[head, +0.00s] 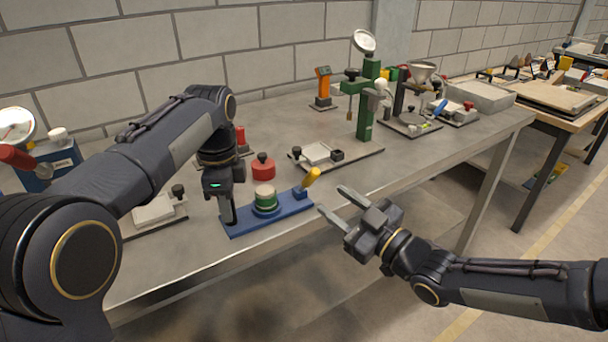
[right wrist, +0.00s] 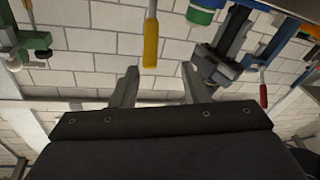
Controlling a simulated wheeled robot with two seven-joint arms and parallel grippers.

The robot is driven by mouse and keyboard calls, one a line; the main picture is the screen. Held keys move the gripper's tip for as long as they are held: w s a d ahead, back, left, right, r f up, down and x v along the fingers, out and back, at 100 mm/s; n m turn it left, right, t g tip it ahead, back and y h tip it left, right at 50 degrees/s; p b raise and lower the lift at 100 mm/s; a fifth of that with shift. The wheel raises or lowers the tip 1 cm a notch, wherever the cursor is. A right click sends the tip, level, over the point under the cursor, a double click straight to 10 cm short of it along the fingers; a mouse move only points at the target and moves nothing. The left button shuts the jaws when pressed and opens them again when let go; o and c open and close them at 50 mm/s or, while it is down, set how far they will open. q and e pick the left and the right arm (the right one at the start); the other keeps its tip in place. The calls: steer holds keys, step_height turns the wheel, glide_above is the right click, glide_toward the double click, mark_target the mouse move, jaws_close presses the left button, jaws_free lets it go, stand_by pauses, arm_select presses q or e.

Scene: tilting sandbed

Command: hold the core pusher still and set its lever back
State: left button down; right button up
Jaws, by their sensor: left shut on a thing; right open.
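The core pusher (head: 285,217) is a long blue base on the near part of the bench, with a green and cream round piece (head: 265,198) standing on it. Its lever (head: 312,177) has a yellow handle at the right end, leaning up and to the right. My left gripper (head: 227,212) is shut on the left end of the core pusher; its fingertips are partly hidden. My right gripper (head: 333,198) is open and empty, just right of the lever and apart from it. In the right wrist view the yellow handle (right wrist: 150,42) lies beyond the open fingers (right wrist: 158,72).
A red round part (head: 263,168) stands behind the core pusher. A flat plate with a white block (head: 318,154) lies behind the lever, and a green stand (head: 366,105) rises at the back. The bench's front edge runs close by. Space right of the lever is free.

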mark_target(307, 181)
steer(key=w+a+m, duration=0.1)
steer(key=w+a, duration=0.1)
steer(key=w, duration=0.1)
steer(key=w+a+m+h, duration=0.1)
steer(key=w+a, duration=0.1)
steer(key=w, duration=0.1)
steer(key=w+a+m+h, duration=0.1)
steer(key=w+a, duration=0.1)
steer(key=w, duration=0.1)
steer(key=shift+w+a+r, duration=0.15)
steer(key=shift+r, duration=0.15)
jaws_close()
stand_by(0.3)
